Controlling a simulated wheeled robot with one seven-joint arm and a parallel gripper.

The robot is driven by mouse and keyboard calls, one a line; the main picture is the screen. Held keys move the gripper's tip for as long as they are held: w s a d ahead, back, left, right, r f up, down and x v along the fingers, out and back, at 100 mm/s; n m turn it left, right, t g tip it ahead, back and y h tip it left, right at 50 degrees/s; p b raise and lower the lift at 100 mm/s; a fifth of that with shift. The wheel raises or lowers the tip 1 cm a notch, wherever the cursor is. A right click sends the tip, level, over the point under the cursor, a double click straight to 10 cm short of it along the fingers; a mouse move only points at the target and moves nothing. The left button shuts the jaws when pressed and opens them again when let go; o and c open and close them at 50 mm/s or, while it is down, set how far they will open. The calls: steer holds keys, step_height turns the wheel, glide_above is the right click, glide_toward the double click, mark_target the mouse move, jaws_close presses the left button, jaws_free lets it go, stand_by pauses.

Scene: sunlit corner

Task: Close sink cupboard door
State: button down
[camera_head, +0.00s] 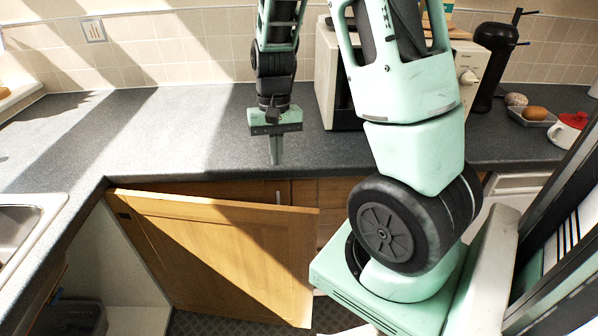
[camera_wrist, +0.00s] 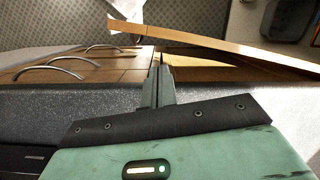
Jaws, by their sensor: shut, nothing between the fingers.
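The sink cupboard door (camera_head: 225,245) is a wooden panel standing wide open, its left edge near the inner corner of the counter. Behind it at the left, the white cupboard interior (camera_head: 130,275) shows. The sink (camera_head: 20,225) is at the left edge. My gripper (camera_head: 276,160) is shut and empty, fingers pointing down, over the counter near its front edge, behind the door's top. In the wrist view my gripper (camera_wrist: 160,72) is shut, with the door (camera_wrist: 225,46) seen edge-on to the upper right, apart from the fingers.
Drawer fronts with curved handles (camera_wrist: 80,63) lie left in the wrist view. The grey counter (camera_head: 190,130) is clear around my gripper. A microwave (camera_head: 335,85), a dark stand (camera_head: 493,65), a tray (camera_head: 533,117) and a red kettle-like pot (camera_head: 570,130) stand at the back right.

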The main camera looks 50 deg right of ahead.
steer(key=d+f+m, duration=0.1)
steer(key=d, duration=0.1)
steer(key=d+m+y, duration=0.1)
steer(key=d+m, duration=0.1)
steer(key=d, duration=0.1)
steer(key=s+d+f+m+g+y, duration=0.1)
steer(key=d, duration=0.2)
steer(key=shift+s+f, duration=0.1)
steer(key=shift+f, duration=0.25)
steer(key=shift+d+f+m, duration=0.1)
steer(key=shift+f+m, duration=0.05)
steer(key=shift+m, duration=0.15)
steer(key=s+a+f+p, duration=0.2)
steer(key=s+a+f, duration=0.2)
steer(key=f, duration=0.5)
steer(key=shift+a, duration=1.3)
steer(key=shift+a, duration=0.1)
